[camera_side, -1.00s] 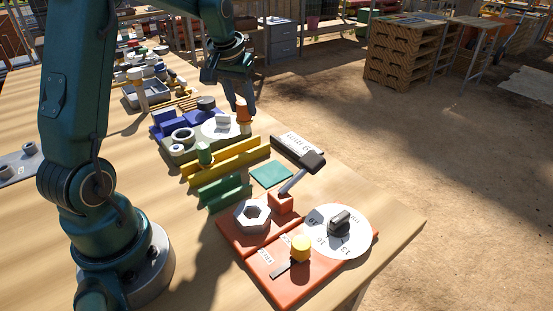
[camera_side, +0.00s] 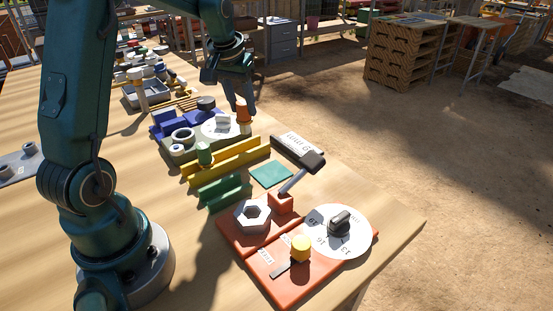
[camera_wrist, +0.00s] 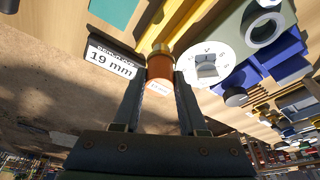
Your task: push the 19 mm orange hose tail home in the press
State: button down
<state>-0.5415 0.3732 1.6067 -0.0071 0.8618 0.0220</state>
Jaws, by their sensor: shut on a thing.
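My gripper (camera_wrist: 160,76) is shut on the orange hose tail (camera_wrist: 160,66), which sits between the two fingertips in the wrist view. In the side view my gripper (camera_side: 243,102) points down at the far end of the bench fixtures, with the orange hose tail (camera_side: 243,114) at its tips. A paler, brassy lower part shows below the orange. The hose tail is beside a white round dial (camera_wrist: 208,64) on a grey-green base (camera_side: 178,155). Whether its lower end touches anything cannot be told. A label reading 19 mm (camera_wrist: 110,62) lies to its left in the wrist view.
A black-headed lever (camera_side: 305,166) rises from an orange block. Nearer are a grey hex nut (camera_side: 252,215), an orange base (camera_side: 308,287), a yellow knob (camera_side: 300,248) and a numbered dial (camera_side: 350,245).

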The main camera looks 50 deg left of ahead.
dwell(0.5)
jog(key=shift+s+d+f, duration=0.15)
jog(key=shift+s, duration=0.05)
jog(key=s+d+r+m, duration=0.2)
jog(key=s+d, duration=0.3)
jog(key=d, duration=0.4)
jog(key=s+d+r+m+h, duration=0.1)
jog(key=s+d+r+m, duration=0.2)
jog(key=s+d, duration=0.3)
jog(key=d+m, duration=0.1)
jog(key=d, duration=0.3)
jog(key=shift+d+h, duration=0.25)
jog(key=shift+h, duration=0.05)
jog(key=shift+s, duration=0.1)
jog(key=shift+f, duration=2.85)
jog(key=shift+f, duration=1.2)
